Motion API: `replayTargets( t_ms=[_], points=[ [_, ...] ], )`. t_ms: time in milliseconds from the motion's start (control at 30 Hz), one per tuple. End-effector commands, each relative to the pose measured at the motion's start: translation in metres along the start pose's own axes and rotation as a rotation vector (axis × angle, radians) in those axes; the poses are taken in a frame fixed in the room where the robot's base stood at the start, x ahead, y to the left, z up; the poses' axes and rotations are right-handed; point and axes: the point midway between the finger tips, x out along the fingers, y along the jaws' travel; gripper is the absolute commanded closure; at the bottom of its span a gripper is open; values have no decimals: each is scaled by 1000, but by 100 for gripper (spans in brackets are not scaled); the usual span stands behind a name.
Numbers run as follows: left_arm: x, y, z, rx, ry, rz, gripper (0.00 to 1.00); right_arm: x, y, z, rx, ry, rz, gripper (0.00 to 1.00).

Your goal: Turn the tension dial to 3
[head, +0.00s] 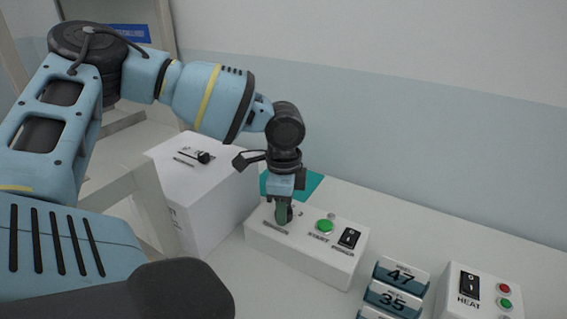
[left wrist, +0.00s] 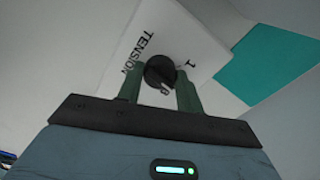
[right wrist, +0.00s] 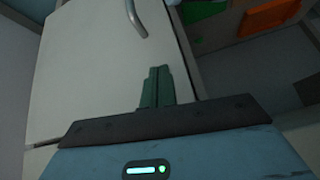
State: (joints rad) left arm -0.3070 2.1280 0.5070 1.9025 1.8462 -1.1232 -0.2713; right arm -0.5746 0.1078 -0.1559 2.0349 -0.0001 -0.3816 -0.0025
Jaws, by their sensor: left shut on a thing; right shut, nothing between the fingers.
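The tension dial (left wrist: 160,72) is a round black knob on a white panel marked TENSION in the left wrist view. A numeral 1 shows beside it; the other marks are hidden or too small to read. My left gripper (head: 283,216) points down onto the left part of the white control box (head: 300,258). In the left wrist view, the fingers of my left gripper (left wrist: 160,92) are on both sides of the dial, shut on it. My right gripper (right wrist: 156,72) is shut and empty, away from the box.
The same box carries a green START button (head: 325,226) and a black rocker switch (head: 349,238). A larger white box with a black slider (head: 203,157) stands to the left. Number cards (head: 400,275) and a HEAT box (head: 480,290) stand to the right.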

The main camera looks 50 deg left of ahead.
Motion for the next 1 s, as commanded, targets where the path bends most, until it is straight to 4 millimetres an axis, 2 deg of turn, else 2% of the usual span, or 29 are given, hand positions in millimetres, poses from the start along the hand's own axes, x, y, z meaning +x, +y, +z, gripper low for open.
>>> replayTargets(
  t_ms=[500,1000],
  points=[
    [-1,-1,0,439,2,-3,87,-1,0,1,0,-2,0,100],
    [-1,-1,-1,613,2,-3,87,-1,0,0,0,-1,0,100]
  ],
)
